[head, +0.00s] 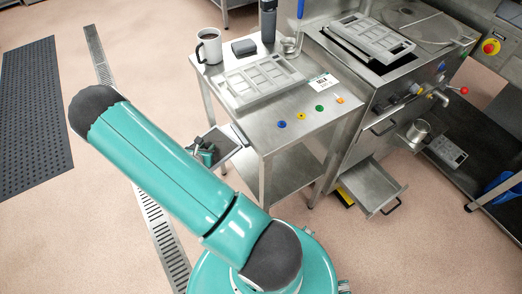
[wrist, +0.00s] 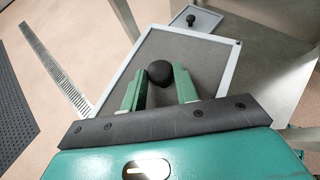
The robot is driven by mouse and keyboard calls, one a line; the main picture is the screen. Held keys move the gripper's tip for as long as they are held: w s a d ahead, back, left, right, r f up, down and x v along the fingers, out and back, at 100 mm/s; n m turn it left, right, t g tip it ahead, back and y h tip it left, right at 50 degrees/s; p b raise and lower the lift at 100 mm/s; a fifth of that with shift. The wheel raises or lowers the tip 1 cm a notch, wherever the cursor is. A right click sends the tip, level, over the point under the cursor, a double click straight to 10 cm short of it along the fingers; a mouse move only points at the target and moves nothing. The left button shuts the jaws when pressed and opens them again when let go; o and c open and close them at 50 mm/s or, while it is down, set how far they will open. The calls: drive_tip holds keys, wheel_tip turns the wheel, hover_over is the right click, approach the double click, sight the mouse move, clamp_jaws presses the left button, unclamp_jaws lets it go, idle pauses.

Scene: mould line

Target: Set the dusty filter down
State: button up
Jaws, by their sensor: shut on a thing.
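The dusty filter is a flat grey panel with a pale frame and a round black knob; it fills the middle of the wrist view (wrist: 205,58). My gripper (wrist: 160,88) has its green fingers on both sides of the knob and is shut on it. In the head view my gripper (head: 205,152) is small and low, left of the steel table (head: 290,152). The filter (head: 229,143) shows there as a tilted plate beside the table's left side, below the top. Whether it touches the table cannot be told.
The tabletop holds a mug (head: 208,46), a dark box (head: 244,47), a mould tray (head: 258,80) and coloured buttons. A steel machine with an open drawer (head: 371,186) stands right. A second small knobbed panel (wrist: 197,20) lies beyond the filter. Floor at left is open.

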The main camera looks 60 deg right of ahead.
drive_tip(key=s+d+f+m+g+h, duration=0.1)
drive_tip(key=s+d+f+m+g, duration=0.35)
drive_tip(key=s+d, duration=0.65)
drive_tip(key=m+g, duration=0.3)
hover_over(276, 164)
drive_tip(key=a, duration=0.1)
wheel_tip(276, 164, down, 10)
drive_tip(key=shift+a+r, duration=0.15)
drive_tip(key=shift+w+f, duration=0.1)
drive_tip(key=shift+f, duration=2)
drive_tip(key=shift+f, duration=0.1)
drive_tip(key=o, duration=1.1)
